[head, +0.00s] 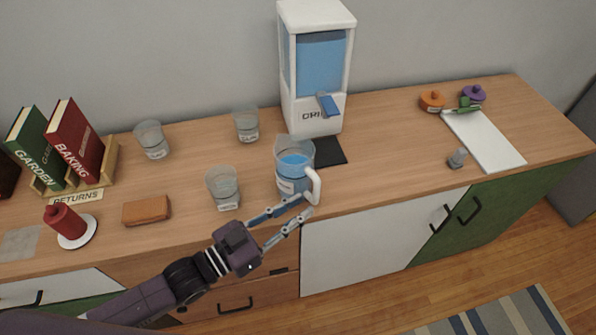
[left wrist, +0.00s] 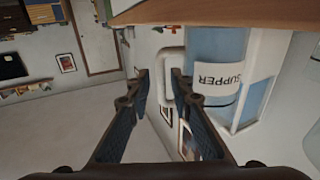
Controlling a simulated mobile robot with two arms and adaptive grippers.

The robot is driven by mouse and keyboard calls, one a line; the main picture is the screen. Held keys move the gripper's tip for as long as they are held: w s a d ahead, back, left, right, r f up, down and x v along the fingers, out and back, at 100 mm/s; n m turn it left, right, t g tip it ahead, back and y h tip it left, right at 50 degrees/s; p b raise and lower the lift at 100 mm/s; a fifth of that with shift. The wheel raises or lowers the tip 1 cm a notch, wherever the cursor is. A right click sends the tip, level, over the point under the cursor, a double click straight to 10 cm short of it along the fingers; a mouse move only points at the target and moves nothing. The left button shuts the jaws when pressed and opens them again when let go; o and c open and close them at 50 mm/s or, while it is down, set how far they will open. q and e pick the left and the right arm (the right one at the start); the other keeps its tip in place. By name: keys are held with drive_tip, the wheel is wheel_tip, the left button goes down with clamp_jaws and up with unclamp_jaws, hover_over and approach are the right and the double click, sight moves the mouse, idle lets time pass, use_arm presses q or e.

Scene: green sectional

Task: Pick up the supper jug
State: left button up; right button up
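The supper jug (head: 287,184) is a clear jug with blue liquid and a white handle (head: 315,186), upright near the counter's front edge. In the left wrist view the picture is upside down, and the jug (left wrist: 258,62) shows a label reading SUPPER. My left gripper (head: 307,204) reaches in from the front with its fingers apart. In the left wrist view its fingertips (left wrist: 160,78) lie on either side of the handle's outer bar (left wrist: 165,88), with a gap showing. I cannot tell whether a finger touches the handle. My right gripper is not in view.
A white dispenser (head: 317,70) with a dark mat (head: 330,151) stands behind the jug. Labelled glasses (head: 223,187) (head: 246,124) (head: 152,139) stand to the left.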

sight(313, 197)
use_arm(q)
drive_tip(key=x, duration=0.2)
drive_tip(key=p+x, duration=0.1)
drive_tip(key=x, duration=0.1)
drive_tip(key=shift+r, duration=0.35)
drive_tip(key=shift+f+x, duration=0.2)
drive_tip(key=shift+x, duration=0.65)
drive_tip(key=c, duration=0.5)
clamp_jaws()
drive_tip(key=shift+w+r, duration=0.1)
drive_tip(key=shift+r, duration=0.05)
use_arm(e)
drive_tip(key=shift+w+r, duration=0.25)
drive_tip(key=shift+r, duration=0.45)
